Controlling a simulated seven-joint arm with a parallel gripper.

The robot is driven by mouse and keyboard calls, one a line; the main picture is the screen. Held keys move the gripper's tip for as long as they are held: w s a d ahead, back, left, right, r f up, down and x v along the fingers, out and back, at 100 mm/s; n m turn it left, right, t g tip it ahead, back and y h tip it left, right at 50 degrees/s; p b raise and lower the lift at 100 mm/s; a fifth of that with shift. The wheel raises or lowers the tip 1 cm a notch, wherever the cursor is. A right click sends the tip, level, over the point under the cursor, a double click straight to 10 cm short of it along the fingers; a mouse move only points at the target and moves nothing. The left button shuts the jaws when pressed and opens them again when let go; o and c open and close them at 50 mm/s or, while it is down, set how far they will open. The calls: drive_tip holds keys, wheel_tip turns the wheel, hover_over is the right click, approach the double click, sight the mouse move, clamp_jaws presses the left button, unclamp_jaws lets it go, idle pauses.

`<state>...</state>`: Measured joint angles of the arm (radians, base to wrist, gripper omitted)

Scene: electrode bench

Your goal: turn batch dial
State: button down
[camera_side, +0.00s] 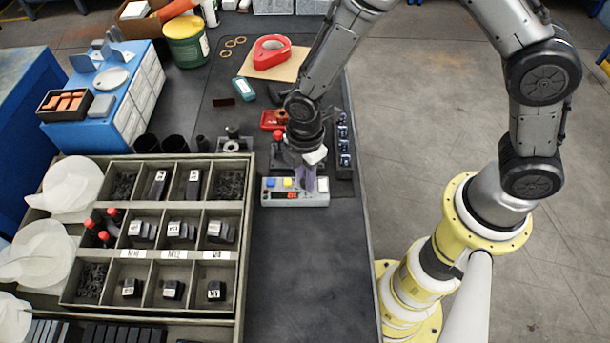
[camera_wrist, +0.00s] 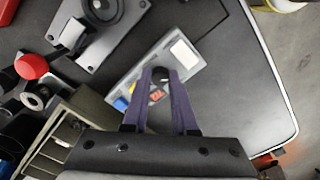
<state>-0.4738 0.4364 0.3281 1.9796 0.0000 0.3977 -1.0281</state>
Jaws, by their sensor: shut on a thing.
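The grey control box (camera_side: 270,199) lies on the dark bench, with a blue button, a yellow button and a white panel on its top. It also shows in the wrist view (camera_wrist: 142,80). My gripper (camera_side: 308,186) is over the right half of this box. In the wrist view my gripper (camera_wrist: 162,76) has its two purple fingers around the dark round batch dial (camera_wrist: 160,73), shut on it. The dial is mostly hidden by the fingers in the side view. A small red-orange display (camera_wrist: 156,96) shows between the fingers.
A compartmented tray (camera_side: 245,215) with dark parts stands to the left of the box. A device with a red knob (camera_side: 278,136) stands just behind, and a dark rack (camera_side: 344,150) stands to the right. The bench in front of the box is clear.

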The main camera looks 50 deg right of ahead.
drive_tip(key=m, duration=0.6)
drive_tip(key=shift+r+m, duration=0.1)
drive_tip(key=shift+m, duration=0.2)
drive_tip(key=m, duration=1.1)
drive_tip(key=shift+m, duration=0.4)
drive_tip(key=shift+w+m, duration=0.1)
drive_tip(key=shift+m, duration=2.2)
drive_tip(key=c, duration=1)
unclamp_jaws()
wheel_tip(320, 180, up, 14)
drive_tip(key=shift+f, duration=0.1)
